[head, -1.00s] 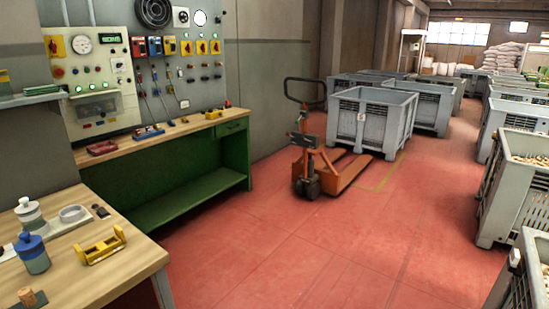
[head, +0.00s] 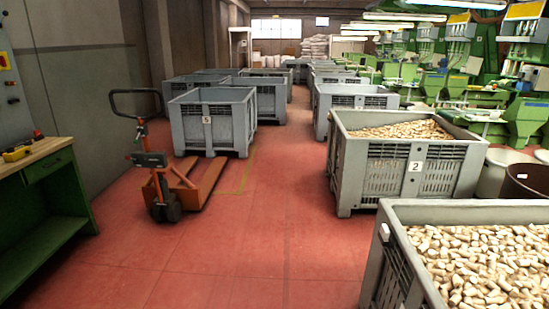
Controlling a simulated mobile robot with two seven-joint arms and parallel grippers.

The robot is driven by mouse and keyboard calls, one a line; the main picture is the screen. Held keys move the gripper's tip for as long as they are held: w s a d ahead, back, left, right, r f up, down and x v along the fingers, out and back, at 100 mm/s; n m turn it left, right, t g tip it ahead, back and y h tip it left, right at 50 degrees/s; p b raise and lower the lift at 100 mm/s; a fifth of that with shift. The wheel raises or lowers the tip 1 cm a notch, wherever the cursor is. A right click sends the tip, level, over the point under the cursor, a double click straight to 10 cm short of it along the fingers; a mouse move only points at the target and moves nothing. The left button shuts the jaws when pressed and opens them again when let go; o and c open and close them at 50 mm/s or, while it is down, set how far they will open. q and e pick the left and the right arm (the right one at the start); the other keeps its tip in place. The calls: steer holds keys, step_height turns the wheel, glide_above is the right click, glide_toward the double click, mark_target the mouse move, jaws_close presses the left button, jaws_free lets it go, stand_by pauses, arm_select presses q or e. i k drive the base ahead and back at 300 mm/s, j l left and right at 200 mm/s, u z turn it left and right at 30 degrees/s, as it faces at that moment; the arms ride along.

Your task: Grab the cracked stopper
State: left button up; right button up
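Many pale cork stoppers (head: 490,262) fill the grey crate (head: 457,212) at the lower right. More stoppers (head: 405,131) fill the grey crate marked 2 (head: 412,166) behind it. I cannot make out a crack on any single stopper at this size. Neither of my grippers is in view.
An orange pallet truck (head: 170,190) stands on the red floor at the left, beside the crate marked 5 (head: 207,121). A green workbench (head: 48,200) stands at the left edge. Red floor (head: 250,230) is clear in the middle. Green machines (head: 523,121) line the right.

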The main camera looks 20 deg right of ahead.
mark_target(455, 279)
steer(key=i+z, duration=0.25)
steer(key=z, duration=0.15)
steer(key=i+j+z, duration=0.1)
steer(key=z, duration=0.3)
steer(key=i+j+z, duration=0.2)
steer(key=z, duration=0.2)
steer(key=i+j+z, duration=0.65)
steer(key=z, duration=0.15)
steer(key=i+j+z, duration=0.2)
steer(key=j, duration=0.25)
steer(key=i+j+z, duration=0.2)
steer(key=j, duration=0.25)
steer(key=j+z, duration=0.2)
steer(key=j, duration=0.3)
